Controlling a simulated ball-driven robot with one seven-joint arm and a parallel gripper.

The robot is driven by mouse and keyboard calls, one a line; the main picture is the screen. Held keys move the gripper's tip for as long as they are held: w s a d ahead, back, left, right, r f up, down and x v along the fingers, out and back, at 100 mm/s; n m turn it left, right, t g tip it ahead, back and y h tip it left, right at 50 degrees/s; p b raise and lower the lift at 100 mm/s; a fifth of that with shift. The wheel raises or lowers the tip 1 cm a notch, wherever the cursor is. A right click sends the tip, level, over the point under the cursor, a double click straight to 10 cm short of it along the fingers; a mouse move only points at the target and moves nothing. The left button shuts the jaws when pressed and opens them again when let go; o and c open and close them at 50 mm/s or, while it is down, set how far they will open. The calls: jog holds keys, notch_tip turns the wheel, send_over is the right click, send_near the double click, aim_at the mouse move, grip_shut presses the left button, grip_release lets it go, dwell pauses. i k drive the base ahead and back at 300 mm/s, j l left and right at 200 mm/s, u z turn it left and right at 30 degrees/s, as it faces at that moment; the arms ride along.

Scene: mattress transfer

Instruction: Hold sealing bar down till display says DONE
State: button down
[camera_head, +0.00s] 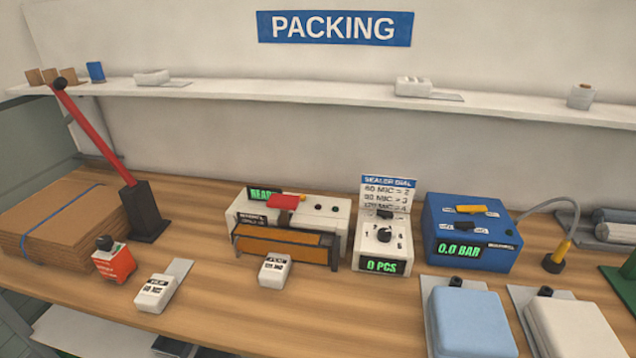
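The sealer (318,212) is a white machine on the wooden bench near the middle. A sealing bar (285,246) with an orange-brown face and dark frame runs along its front. A red handle (287,201) stands above the bar; I cannot tell whether the bar is fully down. The sealer's green display (264,193) is partly hidden by the handle; the letters that show look like the start of READY, not DONE. My gripper is not in view, and nothing is seen touching the handle or bar.
A white unit (381,245) reading 0 PCS stands right of the sealer under a SEALER DIAL card (388,192). Further right is a blue box (470,232) reading 0.0 BAR. A red lever (97,132) rises at left. Small labelled white packs (275,271) lie in front.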

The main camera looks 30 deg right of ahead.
aim_at(285, 203)
jog(key=i+j+z, duration=0.3)
jog(key=j+z, duration=0.15)
jog(key=j, duration=0.15)
jog(key=i+j+z, duration=0.2)
jog(key=j, duration=0.15)
jog(key=i+j, duration=0.15)
jog(key=j, duration=0.4)
jog(key=i+j+z, duration=0.1)
jog(key=j, duration=0.4)
jog(key=i+j, duration=0.1)
jog(key=j, duration=0.45)
jog(key=i+j, duration=0.15)
jog(key=j, duration=0.4)
jog(key=z, duration=0.05)
